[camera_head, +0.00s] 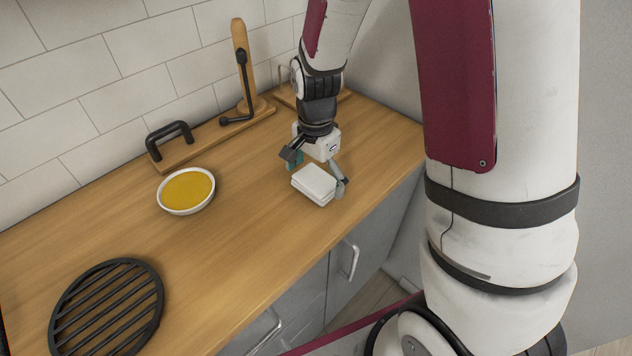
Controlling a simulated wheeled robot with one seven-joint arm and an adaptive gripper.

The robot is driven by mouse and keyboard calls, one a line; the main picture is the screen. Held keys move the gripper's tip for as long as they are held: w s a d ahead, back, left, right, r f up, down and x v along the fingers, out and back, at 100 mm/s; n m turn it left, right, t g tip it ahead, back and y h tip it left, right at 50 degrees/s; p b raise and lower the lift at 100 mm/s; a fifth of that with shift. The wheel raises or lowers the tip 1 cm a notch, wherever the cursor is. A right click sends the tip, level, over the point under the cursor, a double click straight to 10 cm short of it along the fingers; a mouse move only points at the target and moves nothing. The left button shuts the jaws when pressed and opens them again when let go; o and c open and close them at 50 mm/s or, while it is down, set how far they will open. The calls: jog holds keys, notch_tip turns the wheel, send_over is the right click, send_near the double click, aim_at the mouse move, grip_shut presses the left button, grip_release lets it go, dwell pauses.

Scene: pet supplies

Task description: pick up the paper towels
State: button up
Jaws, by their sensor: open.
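The paper towels (314,183) look like a small white folded stack lying on the wooden counter, near its front edge. My gripper (317,176) is open and points down over the stack. One finger is on the far left side of the stack and the other is at its right end. I cannot tell whether either finger touches the towels. The upper far part of the stack is partly hidden by my gripper.
A white bowl with yellow contents (187,190) stands left of the towels. A round black grate (107,308) lies at the front left. A wooden board with a black handle (172,147) and a wooden upright (243,65) stand by the tiled wall. The counter middle is clear.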

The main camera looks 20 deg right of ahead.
jog(key=shift+f, duration=0.1)
jog(key=c, duration=0.9)
